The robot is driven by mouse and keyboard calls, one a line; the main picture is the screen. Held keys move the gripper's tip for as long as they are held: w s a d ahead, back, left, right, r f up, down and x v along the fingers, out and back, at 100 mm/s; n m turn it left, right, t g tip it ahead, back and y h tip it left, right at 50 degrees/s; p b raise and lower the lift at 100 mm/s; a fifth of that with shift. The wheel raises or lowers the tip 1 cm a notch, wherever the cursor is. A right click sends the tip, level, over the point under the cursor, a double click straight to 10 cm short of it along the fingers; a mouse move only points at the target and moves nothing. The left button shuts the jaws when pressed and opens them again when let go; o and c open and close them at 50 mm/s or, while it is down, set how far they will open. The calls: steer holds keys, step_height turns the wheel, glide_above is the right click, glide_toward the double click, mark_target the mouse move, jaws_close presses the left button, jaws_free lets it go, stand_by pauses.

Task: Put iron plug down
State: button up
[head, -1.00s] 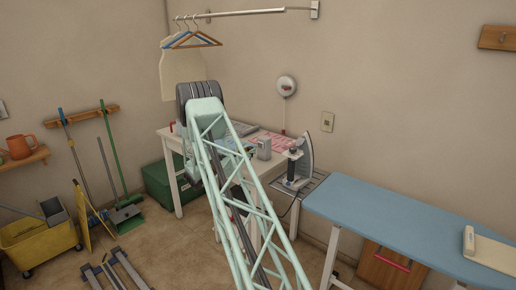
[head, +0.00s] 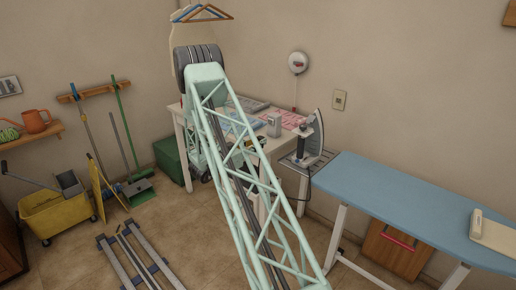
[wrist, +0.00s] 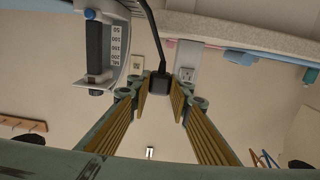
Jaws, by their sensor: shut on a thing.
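In the wrist view the iron plug (wrist: 159,83) is a small black block between the tips of my gripper (wrist: 160,90). My gripper is shut on it, and its black cord runs up and out of the top of the picture. In the head view the iron (head: 317,130) stands upright on the rack (head: 300,159) at the left end of the blue ironing board. In that view my lattice arm link hides most of my gripper, and I cannot make out the plug.
A grey panel with numbers (wrist: 116,45) is close to my gripper's left finger.

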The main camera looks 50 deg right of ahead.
mark_target(258, 139)
steer(key=s+a, duration=0.6)
steer(key=a, duration=0.1)
steer(key=shift+s+a+r, duration=0.15)
steer(key=shift+s+r, duration=0.05)
steer(key=shift+s, duration=0.15)
steer(key=shift+w, duration=0.1)
steer(key=w+d, duration=0.3)
steer(key=w+d+f+b, duration=0.1)
steer(key=w+d, duration=0.2)
steer(key=d, duration=0.1)
steer(key=w+d+b, duration=0.1)
steer(key=w+d, duration=0.2)
steer(key=shift+w+d+f, duration=0.25)
steer(key=shift+d, duration=0.1)
steer(key=shift+w+d, duration=0.55)
steer(key=shift+d, duration=0.05)
steer(key=shift+b, duration=0.3)
steer(key=shift+f+b, duration=0.6)
steer(key=shift+f, duration=1.15)
steer(key=shift+f+b, duration=0.35)
steer(key=shift+f, duration=0.25)
